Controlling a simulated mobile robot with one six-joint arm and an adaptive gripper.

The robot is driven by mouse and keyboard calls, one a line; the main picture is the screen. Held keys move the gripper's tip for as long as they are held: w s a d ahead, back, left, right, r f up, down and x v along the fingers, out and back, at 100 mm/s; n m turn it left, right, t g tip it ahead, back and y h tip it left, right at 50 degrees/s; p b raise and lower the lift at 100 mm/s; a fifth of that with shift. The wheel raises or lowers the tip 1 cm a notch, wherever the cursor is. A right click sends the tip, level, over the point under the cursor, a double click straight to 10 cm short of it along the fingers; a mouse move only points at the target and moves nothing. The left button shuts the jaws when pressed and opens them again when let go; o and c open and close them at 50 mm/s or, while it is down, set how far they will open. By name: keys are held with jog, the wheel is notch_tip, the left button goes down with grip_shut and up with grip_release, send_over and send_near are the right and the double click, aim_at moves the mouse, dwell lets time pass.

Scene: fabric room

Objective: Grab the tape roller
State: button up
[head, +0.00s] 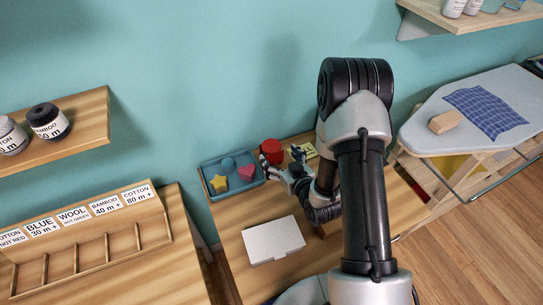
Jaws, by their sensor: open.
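My gripper (284,170) is at the back of the wooden desk, just right of the blue tray. It is small in the view and its jaws look open and empty. A red round object (271,151) stands just behind the gripper, near the wall; I cannot tell whether it is the tape roller or whether the gripper touches it. A yellow-green item (310,149) with something dark by it lies right of the gripper, partly hidden by my arm. No other tape roller can be made out, and my arm covers much of the desk's right side.
The blue tray (206,172) holds a yellow star, a pink heart and a blue round piece. A closed pale laptop or flat case (273,240) lies on the desk (236,238). An ironing board (425,137) stands right, a labelled wooden rack (85,243) left. Shelves hang on the wall.

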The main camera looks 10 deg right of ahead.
aim_at(272, 148)
jog(key=b+x, duration=0.1)
jog(key=x, duration=0.6)
jog(key=shift+r, duration=0.15)
jog(key=shift+s, duration=0.1)
jog(key=c, duration=1.3)
